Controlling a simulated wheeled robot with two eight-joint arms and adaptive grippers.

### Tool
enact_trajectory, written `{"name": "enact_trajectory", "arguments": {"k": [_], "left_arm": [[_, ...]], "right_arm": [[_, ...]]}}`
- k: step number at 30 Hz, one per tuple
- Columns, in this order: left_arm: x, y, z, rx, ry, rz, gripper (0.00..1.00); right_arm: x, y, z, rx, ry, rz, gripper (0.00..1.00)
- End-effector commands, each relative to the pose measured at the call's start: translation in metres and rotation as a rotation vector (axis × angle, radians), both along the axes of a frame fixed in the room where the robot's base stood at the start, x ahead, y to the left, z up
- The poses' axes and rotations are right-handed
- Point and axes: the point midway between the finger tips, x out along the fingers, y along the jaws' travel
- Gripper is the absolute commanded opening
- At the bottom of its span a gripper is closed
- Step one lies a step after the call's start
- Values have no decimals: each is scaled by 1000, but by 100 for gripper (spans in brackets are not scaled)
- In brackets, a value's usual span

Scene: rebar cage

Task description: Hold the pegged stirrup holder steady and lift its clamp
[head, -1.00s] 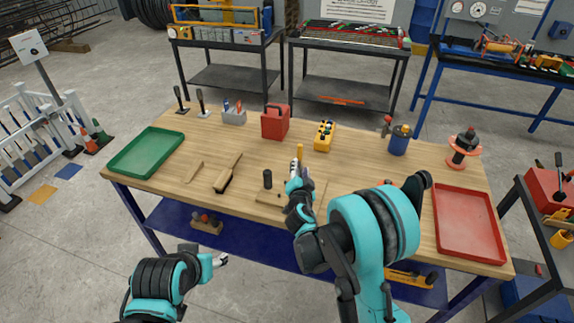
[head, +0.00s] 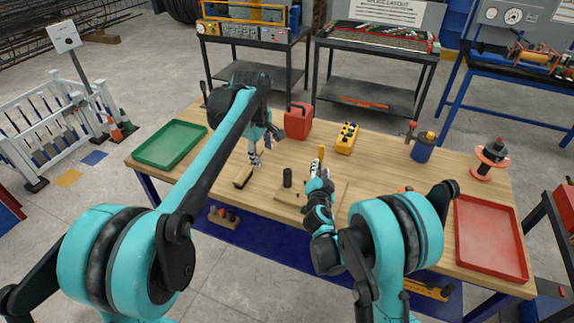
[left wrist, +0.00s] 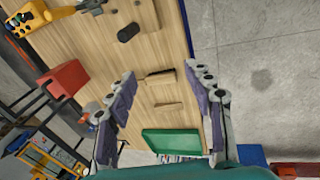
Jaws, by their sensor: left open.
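The stirrup holder appears to be the low wooden board (head: 288,197) near the table's front edge. A black cylinder (head: 287,177) stands beside it, and also shows in the left wrist view (left wrist: 128,33). A yellow upright piece (head: 322,156), possibly the clamp handle, rises just behind my right gripper (head: 317,172). My right gripper is over the board; its fingers are too small to read, and the arm hides part of the holder. My left gripper (head: 255,157) is open and empty, left of the holder, above a wooden-handled brush (head: 243,177). Its spread fingers show in the left wrist view (left wrist: 160,74).
A green tray (head: 170,144) lies at the left of the table, a red tray (head: 490,238) at the right. Behind stand a red can (head: 298,121), a yellow control box (head: 346,138) and a blue cup (head: 423,148). A wooden wedge (left wrist: 168,106) lies beside the brush.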

Motion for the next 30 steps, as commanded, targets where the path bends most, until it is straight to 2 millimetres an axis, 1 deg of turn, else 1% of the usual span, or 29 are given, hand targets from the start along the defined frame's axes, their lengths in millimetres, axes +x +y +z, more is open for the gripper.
{"name": "enact_trajectory", "arguments": {"k": [1, 6, 8, 13, 18, 21, 25, 30], "left_arm": [[16, -6, -7, -13, 17, 50, 52], [59, -21, -37, -52, 85, 250, 52], [72, -27, -50, -62, 108, 320, 52], [102, -43, -92, -81, 170, 520, 52], [118, -55, -131, -86, 219, 693, 52], [122, -60, -148, -87, 237, 765, 52], [124, -63, -161, -85, 249, 820, 52], [125, -64, -177, -85, 254, 839, 52]], "right_arm": [[0, 0, 0, 0, 0, 0, 34], [0, 0, 0, 0, 0, 0, 34], [0, 0, 0, 0, 0, 0, 34], [0, 0, 0, 0, 0, 0, 34], [0, 0, 0, 0, 0, 0, 34], [0, 0, 0, 0, 0, 0, 34], [0, 0, 0, 0, 0, 0, 34], [0, 0, 0, 0, 0, 0, 34]]}}
